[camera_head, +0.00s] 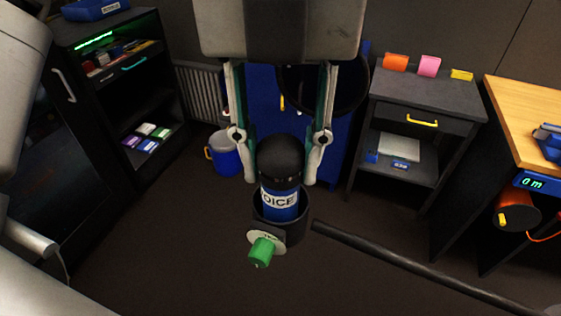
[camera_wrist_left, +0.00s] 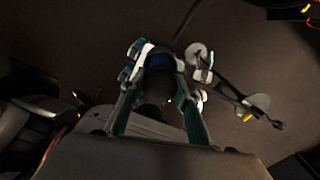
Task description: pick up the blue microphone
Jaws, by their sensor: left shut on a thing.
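The blue microphone (camera_head: 280,203) has a round black head and a white label ending in "OICE". It stands about upright, its lower end inside a black cup-like holder (camera_head: 294,230) with a green knob (camera_head: 262,250) on its front. My left gripper (camera_head: 280,178) reaches down from the top of the head view, one finger on each side of the microphone, and is shut on it. The microphone's bottom is hidden in the holder. My right gripper is not in view.
A dark bar (camera_head: 410,262) runs right from near the holder. A blue mug (camera_head: 225,155) is beyond, to the left. A black shelf (camera_head: 120,100) stands left, a grey cabinet (camera_head: 430,90) right, and a wooden desk (camera_head: 525,110) at far right. Dark floor lies open in front.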

